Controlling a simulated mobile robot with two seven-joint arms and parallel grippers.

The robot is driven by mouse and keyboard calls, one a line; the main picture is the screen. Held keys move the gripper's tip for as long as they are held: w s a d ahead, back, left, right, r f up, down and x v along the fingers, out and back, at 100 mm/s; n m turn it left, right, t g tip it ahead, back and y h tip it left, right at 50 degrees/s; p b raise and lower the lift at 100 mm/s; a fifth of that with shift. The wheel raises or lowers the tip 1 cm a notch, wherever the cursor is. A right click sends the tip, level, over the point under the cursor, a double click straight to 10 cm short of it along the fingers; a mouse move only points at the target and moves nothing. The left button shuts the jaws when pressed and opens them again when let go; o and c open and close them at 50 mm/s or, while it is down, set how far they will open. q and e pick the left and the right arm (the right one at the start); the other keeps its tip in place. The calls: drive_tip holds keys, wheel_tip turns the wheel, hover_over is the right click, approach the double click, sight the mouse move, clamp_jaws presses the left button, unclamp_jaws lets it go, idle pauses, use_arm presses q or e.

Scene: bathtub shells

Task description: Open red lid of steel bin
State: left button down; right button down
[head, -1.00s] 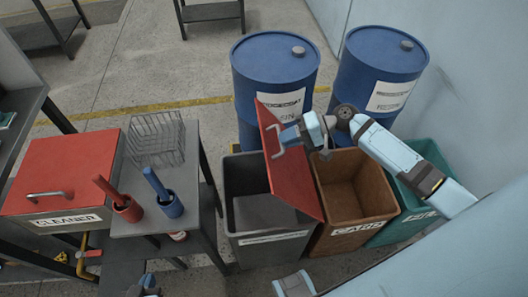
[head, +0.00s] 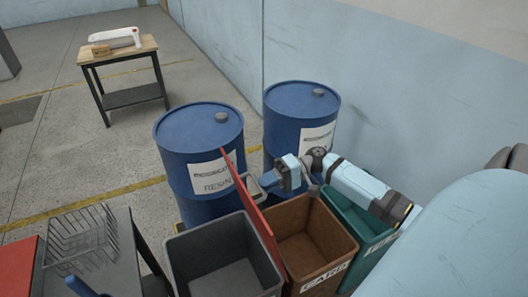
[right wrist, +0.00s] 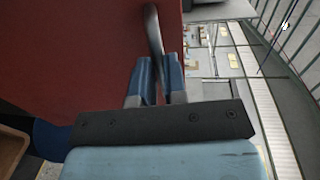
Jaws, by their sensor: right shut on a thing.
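The grey steel bin (head: 183,262) stands at the bottom middle of the head view, its inside open to view. Its red lid (head: 256,215) stands raised along the bin's right side and shows almost edge-on, close to upright. My right gripper (head: 268,182) is at the lid's upper part, its arm coming in from the right. In the right wrist view, my right gripper (right wrist: 157,90) is shut on the lid's metal handle (right wrist: 153,30), with the red lid (right wrist: 70,55) filling the upper left.
A brown bin (head: 312,238) and a green bin (head: 366,242) stand right of the steel bin. Blue drums (head: 198,135) stand behind. A side table with a wire basket (head: 80,238) is at the left. A blue wall (head: 420,85) bounds the right side.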

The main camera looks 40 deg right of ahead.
drive_tip(key=shift+f, duration=0.25)
drive_tip(key=c, duration=1.2)
unclamp_jaws()
drive_tip(key=shift+o, duration=0.2)
drive_tip(key=b+v, duration=0.1)
drive_tip(key=v, duration=1.3)
drive_tip(key=shift+r, duration=0.1)
